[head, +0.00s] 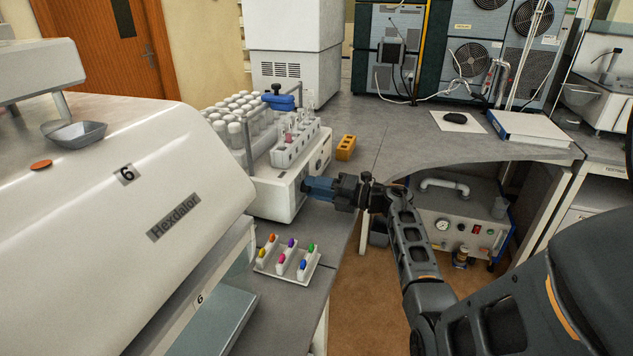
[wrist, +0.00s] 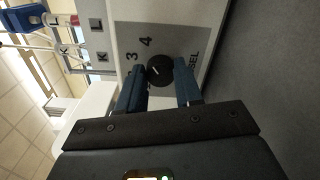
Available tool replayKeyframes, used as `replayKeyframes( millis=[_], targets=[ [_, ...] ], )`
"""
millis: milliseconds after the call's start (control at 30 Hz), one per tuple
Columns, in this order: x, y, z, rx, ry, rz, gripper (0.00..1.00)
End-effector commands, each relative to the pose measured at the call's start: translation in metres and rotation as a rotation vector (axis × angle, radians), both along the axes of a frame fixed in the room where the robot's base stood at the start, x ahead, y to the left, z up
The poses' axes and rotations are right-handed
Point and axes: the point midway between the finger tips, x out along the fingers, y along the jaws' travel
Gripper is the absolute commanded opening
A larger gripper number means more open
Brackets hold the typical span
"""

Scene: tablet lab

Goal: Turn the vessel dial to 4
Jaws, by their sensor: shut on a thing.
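The vessel dial (wrist: 160,70) is a round black knob with a small white mark, on the light end panel of the white tube-rack machine (head: 272,196). Printed digits 3 and 4 show beside the knob in the wrist view, with a partly covered word ending in "EL". I cannot tell for sure which digit the white mark points to. My gripper (wrist: 160,82) has its two blue fingers on either side of the dial, shut on it. In the head view my gripper (head: 312,187) reaches the machine's end face from the right and hides the dial.
A white tray (head: 268,268) with small coloured-topped pieces lies on the bench in front. A yellow block (head: 346,147) stands behind my gripper. The large white Hexdalor machine (head: 120,190) fills the left. A blue piece (head: 279,101) sits over the tube racks.

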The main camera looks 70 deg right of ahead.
Motion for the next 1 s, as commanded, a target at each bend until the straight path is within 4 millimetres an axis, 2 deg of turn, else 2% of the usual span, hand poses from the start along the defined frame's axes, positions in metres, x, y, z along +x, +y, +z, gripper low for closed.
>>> replayKeyframes(
  millis=[300,733,767,1000],
  targets=[
    [-0.0004,-0.0009,-0.0002,0.084,0.007,-0.002,0.04],
    [-0.0004,-0.0011,-0.0008,0.092,0.007,-0.003,0.04],
    [-0.0004,-0.0010,-0.0008,0.093,0.008,-0.003,0.36],
    [-0.0002,-0.0007,-0.0006,0.092,0.008,-0.001,0.59]
  ],
)
